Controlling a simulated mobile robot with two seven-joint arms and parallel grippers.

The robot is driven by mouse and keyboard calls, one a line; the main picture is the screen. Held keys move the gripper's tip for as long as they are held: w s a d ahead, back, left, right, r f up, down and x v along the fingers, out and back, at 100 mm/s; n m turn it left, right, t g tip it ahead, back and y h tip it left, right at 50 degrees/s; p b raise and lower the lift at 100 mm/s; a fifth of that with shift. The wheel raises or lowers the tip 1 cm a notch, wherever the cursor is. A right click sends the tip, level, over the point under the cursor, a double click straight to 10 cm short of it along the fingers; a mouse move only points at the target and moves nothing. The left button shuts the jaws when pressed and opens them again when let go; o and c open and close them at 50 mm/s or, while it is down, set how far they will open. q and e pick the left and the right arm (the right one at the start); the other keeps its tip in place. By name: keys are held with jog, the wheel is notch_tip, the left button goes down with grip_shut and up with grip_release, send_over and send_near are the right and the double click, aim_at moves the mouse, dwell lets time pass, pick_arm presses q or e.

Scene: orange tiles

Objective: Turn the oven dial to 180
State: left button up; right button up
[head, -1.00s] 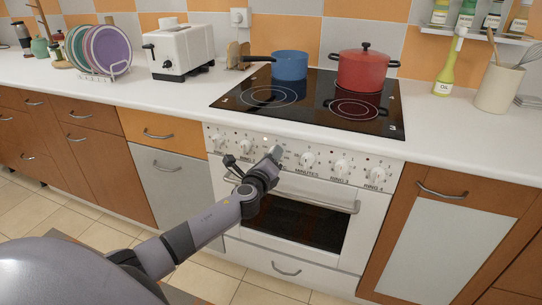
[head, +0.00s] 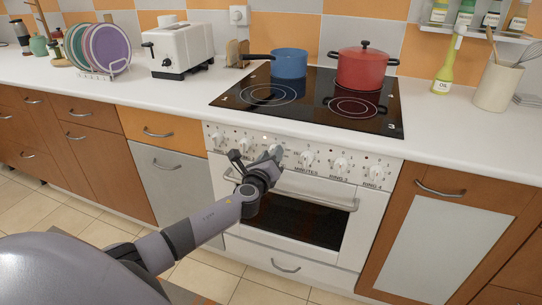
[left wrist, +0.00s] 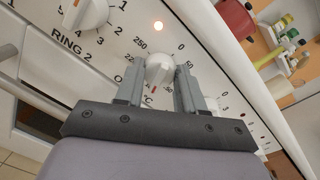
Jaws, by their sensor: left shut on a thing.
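The oven dial (left wrist: 160,68) is a white round knob on the oven's front panel, seen close up in the left wrist view. Printed numbers including 250, 0 and 50 and a °C mark ring it. My left gripper (left wrist: 160,74) has one grey finger on each side of the dial and is shut on it. In the head view my left gripper (head: 276,153) reaches the panel and hides most of this dial. I cannot read the dial's exact setting. The white oven (head: 330,200) has its door closed. My right gripper is not in view.
Other knobs flank the dial, including the RING 2 knob (left wrist: 88,14) and the minutes knob (head: 306,159). The door handle (head: 318,198) runs just below the panel. A blue pan (head: 290,65) and a red pot (head: 362,73) stand on the black hob (head: 310,90).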

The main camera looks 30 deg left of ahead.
pick_arm(q)
jog(key=o, duration=1)
jog(key=shift+o, duration=0.2)
jog(key=p+v, duration=0.1)
jog(key=v, duration=0.6)
jog(key=shift+s, duration=0.1)
